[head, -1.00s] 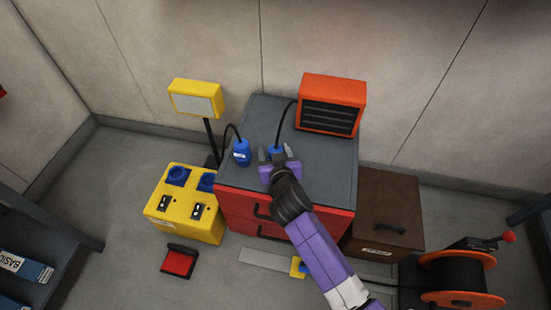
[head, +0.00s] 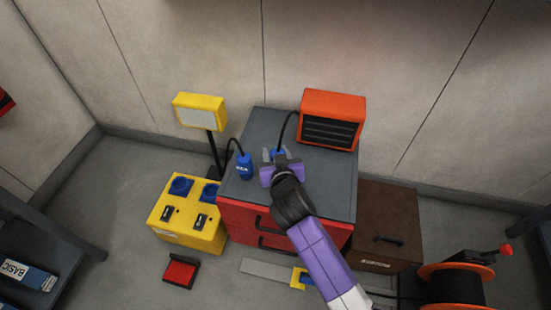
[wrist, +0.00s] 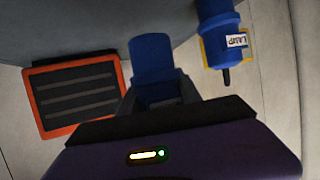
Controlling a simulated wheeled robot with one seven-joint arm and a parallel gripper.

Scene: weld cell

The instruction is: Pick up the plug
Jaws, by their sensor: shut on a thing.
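A blue plug (head: 278,152) is between the fingers of my gripper (head: 277,156) above the grey top of the red cabinet (head: 315,175). Its black cable runs back toward the orange heater. In the wrist view the blue plug (wrist: 152,60) is between the two grey fingers of my gripper (wrist: 155,95), which is shut on it. The plug's lower part is hidden by the gripper. A second blue plug (head: 244,167) stands on the cabinet top to the left, with a cable toward the yellow lamp. In the wrist view this plug (wrist: 220,35) carries a LAMP label.
The orange heater (head: 331,118) stands at the back right of the cabinet top. The yellow lamp (head: 200,111) and a yellow socket box (head: 187,218) with blue sockets are at the left. A brown box (head: 388,225) and a cable reel (head: 458,285) are at the right.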

